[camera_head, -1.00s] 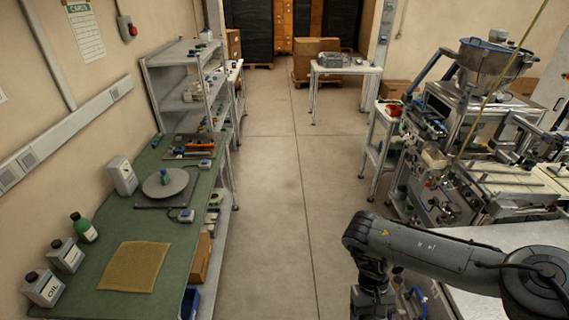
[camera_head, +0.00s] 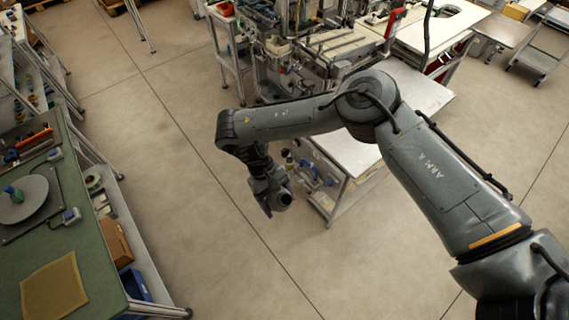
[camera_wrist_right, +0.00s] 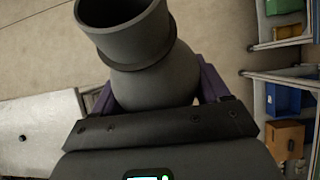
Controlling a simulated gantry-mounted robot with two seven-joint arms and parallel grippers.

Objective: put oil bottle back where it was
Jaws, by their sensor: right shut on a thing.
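My right gripper (camera_head: 272,197) hangs over the floor in front of the white table, at the end of the arm reaching in from the right. In the right wrist view its purple fingers (camera_wrist_right: 160,95) are shut on a grey bottle-like thing (camera_wrist_right: 150,82) with a rounded body and a wide, dark cylindrical top. No label shows on it, so I cannot tell whether it is the oil bottle. In the head view the held thing is small and its outline is unclear. My left gripper is not in view.
The green workbench (camera_head: 95,235) at left carries a yellow mat (camera_head: 52,288) and a grey turntable (camera_head: 27,203) with a green and blue item. The white table (camera_head: 350,160) stands behind my right gripper, with machinery beyond. Open floor (camera_head: 215,255) separates bench and table.

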